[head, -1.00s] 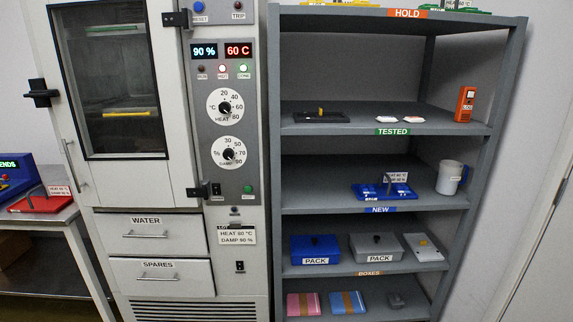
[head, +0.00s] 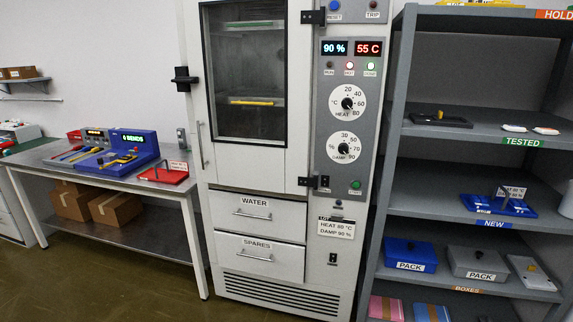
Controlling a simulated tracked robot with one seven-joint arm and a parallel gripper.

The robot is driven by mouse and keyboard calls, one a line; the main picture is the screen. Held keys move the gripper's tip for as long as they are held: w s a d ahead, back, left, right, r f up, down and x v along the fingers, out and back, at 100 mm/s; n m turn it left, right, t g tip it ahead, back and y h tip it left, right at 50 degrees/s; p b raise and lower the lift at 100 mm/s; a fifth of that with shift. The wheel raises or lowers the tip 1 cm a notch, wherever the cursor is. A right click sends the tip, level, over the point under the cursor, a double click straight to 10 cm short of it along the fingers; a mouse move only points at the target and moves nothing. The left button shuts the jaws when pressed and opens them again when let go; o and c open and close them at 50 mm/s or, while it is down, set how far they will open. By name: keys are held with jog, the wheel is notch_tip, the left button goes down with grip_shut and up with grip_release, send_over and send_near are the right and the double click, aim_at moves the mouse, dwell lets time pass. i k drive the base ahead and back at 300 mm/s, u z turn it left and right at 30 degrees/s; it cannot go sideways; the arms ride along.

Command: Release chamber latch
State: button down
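The test chamber (head: 300,210) stands upright in the middle of the head view. Its windowed door (head: 248,90) appears shut. A black latch (head: 183,78) sticks out at the door's left edge. A long vertical handle (head: 200,145) is below it. Black fittings are on the door's right edge, one high (head: 313,17) and one low (head: 308,182). Through the window, racks show, one with a yellow strip (head: 252,102). The display (head: 351,48) reads 90 % and 55 C. My gripper is not in view.
A table with blue test gear (head: 122,155) and a red tray (head: 164,172) stands left, cartons (head: 116,207) beneath. Grey shelving (head: 478,139) stands close on the right. Drawers marked WATER (head: 253,210) and SPARES (head: 258,250) are under the door. Open floor (head: 120,285) lies front left.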

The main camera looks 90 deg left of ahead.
aim_at(189, 80)
jog(key=u, duration=0.7)
jog(key=i, duration=0.3)
jog(key=u, duration=1.55)
jog(key=k, duration=0.7)
jog(key=u, duration=0.8)
jog(key=i, duration=1.1)
